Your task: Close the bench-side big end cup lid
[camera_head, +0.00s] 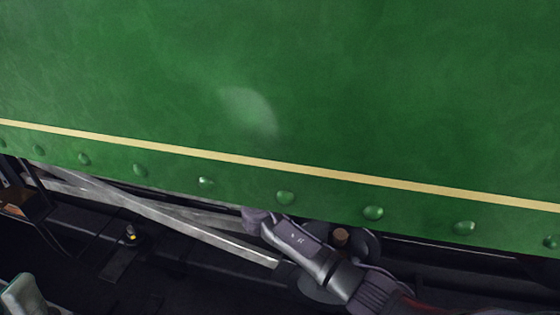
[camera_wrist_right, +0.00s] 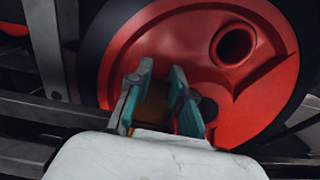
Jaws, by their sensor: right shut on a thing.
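In the right wrist view my right gripper (camera_wrist_right: 158,92) has its two teal-padded fingers around a small brass-coloured piece (camera_wrist_right: 155,108). The fingers and the dark surroundings hide much of this piece, and I cannot tell whether it is the cup lid or how far that lid is open. A red wheel (camera_wrist_right: 180,50) stands behind the fingers. In the head view my right arm (camera_head: 310,255) reaches in under the green side panel (camera_head: 270,80), and its fingers are hidden there.
The green panel's riveted lower edge hangs over the work area. Grey metal rods (camera_head: 200,225) run slantwise beneath it, left of my right arm. A small dark fitting with a yellow mark (camera_head: 131,235) stands at the lower left. Dark bars (camera_wrist_right: 50,110) cross the wheel's left side.

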